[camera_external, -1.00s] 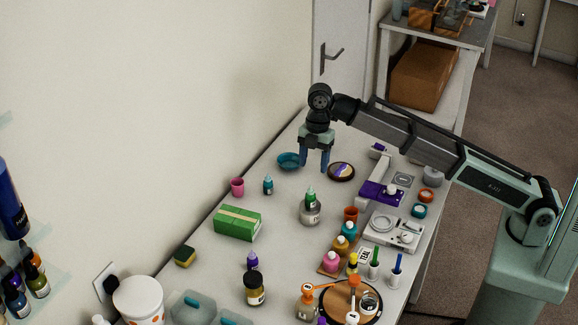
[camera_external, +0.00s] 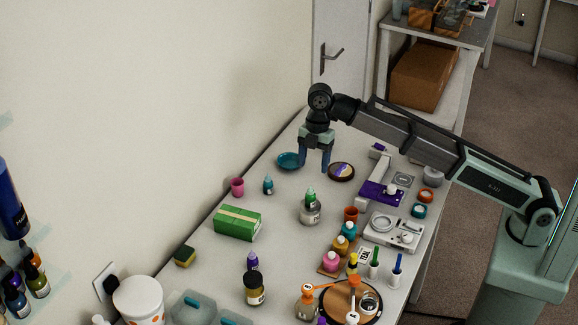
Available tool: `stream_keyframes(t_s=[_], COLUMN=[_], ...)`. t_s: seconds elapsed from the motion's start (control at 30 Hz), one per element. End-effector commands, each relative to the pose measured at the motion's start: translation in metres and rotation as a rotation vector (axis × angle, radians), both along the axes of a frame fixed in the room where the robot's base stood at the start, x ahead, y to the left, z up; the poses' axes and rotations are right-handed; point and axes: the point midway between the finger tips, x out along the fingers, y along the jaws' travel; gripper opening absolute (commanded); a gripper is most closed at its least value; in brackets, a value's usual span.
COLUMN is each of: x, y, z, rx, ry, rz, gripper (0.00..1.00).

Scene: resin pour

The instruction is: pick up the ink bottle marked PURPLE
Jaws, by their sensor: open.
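A small bottle with purple ink and a purple cap (camera_external: 252,261) stands on the table behind a dark yellow jar; its label is too small to read. A second purple top (camera_external: 322,321) shows at the bottom edge, mostly cut off. My gripper (camera_external: 314,168) is open and empty, pointing down above the far part of the table. It is between a teal dish and a round dark coaster, well apart from both purple items.
A green box (camera_external: 238,223), a grey-white bottle with a green cap (camera_external: 310,208) and a teal bottle (camera_external: 268,185) stand between. The yellow jar (camera_external: 254,289) crowds the purple bottle's front. A white scale (camera_external: 393,231) and several bottles fill the right side. The wall borders the left.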

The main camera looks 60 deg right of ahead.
Motion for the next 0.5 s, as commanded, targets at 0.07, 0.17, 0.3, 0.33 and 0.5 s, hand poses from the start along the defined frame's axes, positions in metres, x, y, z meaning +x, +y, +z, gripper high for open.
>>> stream_keyframes(t_s=[0.07,0.17,0.3,0.33,0.5], x=[0.000,0.000,-0.004,-0.006,-0.015], y=[0.000,0.000,0.011,0.016,0.062], z=[0.000,0.000,-0.001,-0.003,-0.025], rx=[0.000,0.000,-0.001,-0.001,-0.013], ry=[0.000,0.000,0.002,0.003,0.035], rz=[0.000,0.000,0.015,0.024,0.085], gripper=[0.65,0.65,0.65,0.65,0.65])
